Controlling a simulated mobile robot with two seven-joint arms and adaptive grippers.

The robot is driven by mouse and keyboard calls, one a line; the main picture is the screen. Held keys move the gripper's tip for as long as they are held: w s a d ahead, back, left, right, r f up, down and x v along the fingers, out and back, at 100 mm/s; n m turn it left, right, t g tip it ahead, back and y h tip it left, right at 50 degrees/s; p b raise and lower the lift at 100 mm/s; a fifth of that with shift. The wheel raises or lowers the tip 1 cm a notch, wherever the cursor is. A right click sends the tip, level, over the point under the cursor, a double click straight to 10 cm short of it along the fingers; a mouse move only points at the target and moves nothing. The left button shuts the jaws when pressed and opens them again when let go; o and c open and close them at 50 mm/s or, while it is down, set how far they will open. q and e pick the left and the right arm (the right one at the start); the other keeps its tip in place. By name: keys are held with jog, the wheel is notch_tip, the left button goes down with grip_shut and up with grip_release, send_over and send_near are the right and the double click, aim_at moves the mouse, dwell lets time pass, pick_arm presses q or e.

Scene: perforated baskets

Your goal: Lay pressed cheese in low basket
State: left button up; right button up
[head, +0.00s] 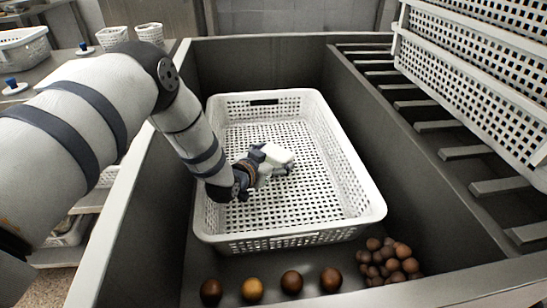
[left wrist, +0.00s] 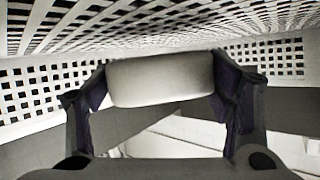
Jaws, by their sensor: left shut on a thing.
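A low white perforated basket (head: 355,190) stands inside a grey bin. My left gripper (head: 272,163) reaches down into the basket and is shut on a white block, the pressed cheese (head: 277,153). In the left wrist view the cheese (left wrist: 160,80) sits between the two fingers (left wrist: 160,90), with a finger at each end. The basket's perforated wall and floor (left wrist: 270,55) show around it. The cheese is low in the basket, near its middle; I cannot tell whether it touches the floor. The rest of the basket looks empty. My right gripper is not in view.
Several brown balls (head: 390,262) lie in the bin's front right corner, and more (head: 292,282) stand in a row along the front. Stacked white crates (head: 480,85) rest on a slatted rack at right. Small white baskets (head: 112,37) stand at the back left.

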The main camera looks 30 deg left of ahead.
pick_arm(q)
jog(key=o, duration=1.4)
jog(key=shift+f, duration=0.1)
jog(key=shift+o, duration=0.2)
jog(key=shift+r, duration=0.3)
jog(key=shift+s+r+p, duration=0.1)
jog(key=shift+r+p, duration=0.4)
jog(key=shift+r, duration=0.2)
jog(key=p+v, duration=0.1)
jog(key=v, duration=0.5)
jog(key=shift+s, duration=0.35)
jog(key=shift+s+f, duration=0.1)
jog(key=shift+s, duration=0.15)
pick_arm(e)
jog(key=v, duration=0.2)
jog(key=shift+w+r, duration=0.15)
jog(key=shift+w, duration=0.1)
